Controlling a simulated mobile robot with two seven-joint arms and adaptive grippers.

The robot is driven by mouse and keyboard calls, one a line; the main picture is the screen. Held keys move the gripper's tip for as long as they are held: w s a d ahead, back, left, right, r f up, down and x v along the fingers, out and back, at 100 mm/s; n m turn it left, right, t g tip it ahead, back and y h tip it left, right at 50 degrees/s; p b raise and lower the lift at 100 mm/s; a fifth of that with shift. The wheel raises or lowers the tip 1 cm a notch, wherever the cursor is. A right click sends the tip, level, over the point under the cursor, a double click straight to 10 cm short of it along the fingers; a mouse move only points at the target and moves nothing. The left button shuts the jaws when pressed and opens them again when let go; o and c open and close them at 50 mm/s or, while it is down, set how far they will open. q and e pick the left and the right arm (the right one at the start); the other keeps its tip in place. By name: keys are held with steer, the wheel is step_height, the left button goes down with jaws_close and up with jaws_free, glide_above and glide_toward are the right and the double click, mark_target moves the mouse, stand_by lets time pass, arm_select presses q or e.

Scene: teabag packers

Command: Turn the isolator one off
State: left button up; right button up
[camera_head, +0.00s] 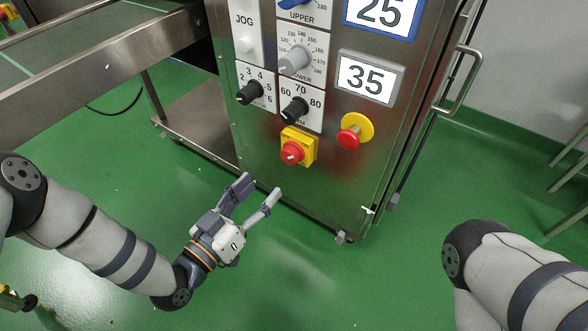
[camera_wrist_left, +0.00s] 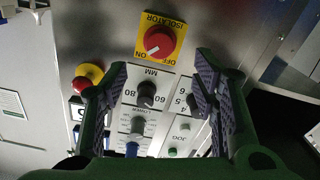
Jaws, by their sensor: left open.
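The isolator is a red rotary knob on a yellow plate (camera_head: 292,153) low on the steel control panel. In the left wrist view the isolator (camera_wrist_left: 160,41) appears upside down near the top, with its ISOLATOR, ON and OFF lettering readable. The white mark on the knob seems to point toward the ON side. My left gripper (camera_head: 262,186) is open and empty, below and left of the isolator and apart from it. In the left wrist view its two fingers (camera_wrist_left: 160,68) stand either side of the panel's dials, not touching the knob. My right gripper is out of view.
A red emergency button on a yellow base (camera_head: 352,134) sits right of the isolator. Black dials (camera_head: 294,109) and a display reading 35 (camera_head: 369,78) are above it. A steel conveyor frame (camera_head: 100,65) stands at the left. Green floor is free below the panel.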

mark_target(288, 160)
arm_select(q)
steer(key=b+x, duration=0.3)
steer(key=x, duration=0.6)
steer(key=shift+w+d+f, duration=0.15)
steer(key=shift+w+d, duration=0.25)
steer(key=shift+w, duration=0.15)
steer(key=c, duration=1.2)
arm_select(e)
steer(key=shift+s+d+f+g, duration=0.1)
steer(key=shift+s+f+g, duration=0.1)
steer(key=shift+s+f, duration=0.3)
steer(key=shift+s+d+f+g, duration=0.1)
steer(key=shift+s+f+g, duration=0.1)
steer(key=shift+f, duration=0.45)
